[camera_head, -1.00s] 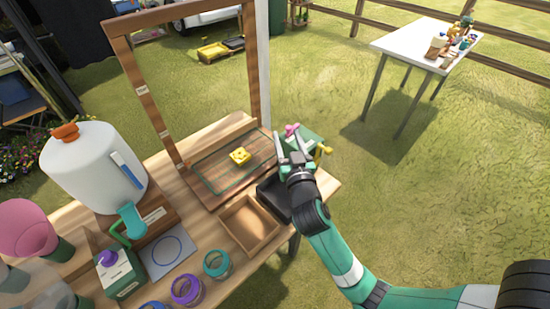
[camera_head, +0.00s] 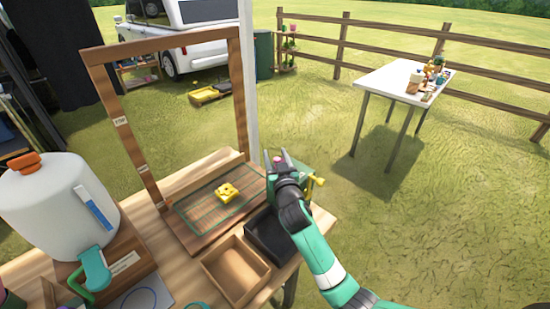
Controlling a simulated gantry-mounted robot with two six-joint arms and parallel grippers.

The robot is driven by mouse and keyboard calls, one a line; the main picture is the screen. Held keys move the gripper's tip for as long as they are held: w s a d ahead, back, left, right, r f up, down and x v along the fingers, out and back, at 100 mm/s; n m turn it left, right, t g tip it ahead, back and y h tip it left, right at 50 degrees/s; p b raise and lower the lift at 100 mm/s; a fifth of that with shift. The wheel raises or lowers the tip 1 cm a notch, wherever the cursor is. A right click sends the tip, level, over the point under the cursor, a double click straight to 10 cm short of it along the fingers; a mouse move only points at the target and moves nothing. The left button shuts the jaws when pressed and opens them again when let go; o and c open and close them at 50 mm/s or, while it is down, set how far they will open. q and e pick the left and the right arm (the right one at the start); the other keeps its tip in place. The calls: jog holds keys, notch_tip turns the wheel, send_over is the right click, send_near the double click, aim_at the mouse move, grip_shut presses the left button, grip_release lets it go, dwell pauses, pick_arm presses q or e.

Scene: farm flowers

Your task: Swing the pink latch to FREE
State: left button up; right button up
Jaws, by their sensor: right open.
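The pink latch (camera_head: 278,160) is a small pink knob at the far right corner of the workbench, by a green box (camera_head: 303,190) with a yellow handle (camera_head: 319,181). My right gripper (camera_head: 275,157) points away at the latch with its fingers apart. In the picture the pink knob shows between the fingertips; I cannot tell if they touch it. The gripper and arm hide the rest of the latch, its labels and part of the green box. My left gripper is not in view.
A wooden frame (camera_head: 122,121) stands on the bench beside a board with a yellow block (camera_head: 228,193). A wooden tray (camera_head: 236,271) and a black tray (camera_head: 269,236) lie in front. A white tank (camera_head: 55,210) stands left.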

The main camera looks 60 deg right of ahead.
jog(key=shift+w+d, duration=0.25)
jog(key=shift+d, duration=0.05)
grip_shut()
jog(key=g+b, duration=0.1)
jog(key=b, duration=0.1)
jog(key=m+g+h+b, duration=0.2)
jog(key=b, duration=0.1)
jog(key=shift+w+d+b, duration=0.2)
jog(key=shift+d+b, duration=0.05)
jog(key=shift+b, duration=0.1)
grip_release()
